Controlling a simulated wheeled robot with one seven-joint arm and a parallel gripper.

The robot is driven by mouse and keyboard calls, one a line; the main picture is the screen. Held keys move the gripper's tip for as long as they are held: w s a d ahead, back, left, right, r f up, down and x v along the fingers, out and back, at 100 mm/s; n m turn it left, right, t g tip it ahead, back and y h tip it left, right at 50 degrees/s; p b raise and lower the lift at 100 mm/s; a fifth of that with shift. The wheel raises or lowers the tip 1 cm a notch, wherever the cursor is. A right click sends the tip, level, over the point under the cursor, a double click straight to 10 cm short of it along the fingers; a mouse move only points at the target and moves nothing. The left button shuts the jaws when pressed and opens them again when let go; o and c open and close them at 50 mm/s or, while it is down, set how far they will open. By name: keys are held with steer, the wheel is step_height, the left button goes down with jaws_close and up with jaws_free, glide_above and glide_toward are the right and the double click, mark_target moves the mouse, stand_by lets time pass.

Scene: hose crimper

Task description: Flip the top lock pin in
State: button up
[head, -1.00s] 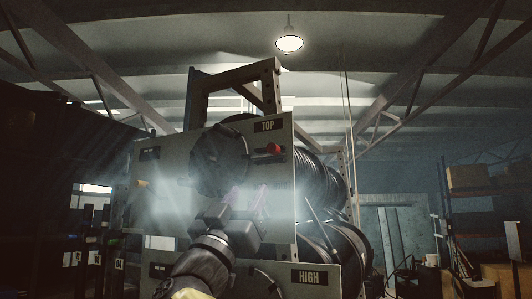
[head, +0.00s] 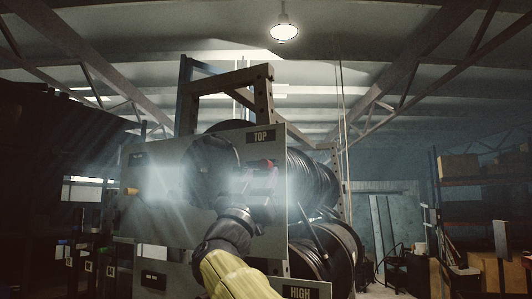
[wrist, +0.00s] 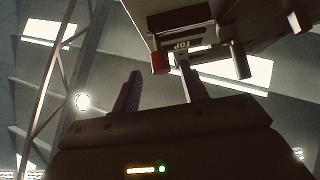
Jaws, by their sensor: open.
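The top lock pin has a red knob (head: 266,163) on the grey panel just below the TOP label (head: 261,136). In the wrist view the red knob (wrist: 160,63) shows at the upper middle, in the gap between my two fingers. My gripper (head: 257,174) is open and empty, raised in front of the panel beside the knob. Its fingers partly cover the knob in the head view. I cannot tell whether either finger touches it. A dark round hub (head: 212,165) sits left of the knob.
Large black hose reels (head: 313,182) stand behind the panel (head: 165,170). A metal frame (head: 225,85) rises above. Shelves with boxes (head: 460,166) stand far right.

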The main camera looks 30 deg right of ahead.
mark_target(263, 168)
steer(key=p+x, duration=0.2)
steer(key=x, duration=0.2)
steer(key=shift+a+r, duration=0.15)
steer(key=shift+w+d+r+p, duration=0.25)
steer(key=shift+d+r+p, duration=0.05)
steer(key=shift+d+p, duration=0.1)
jaws_close()
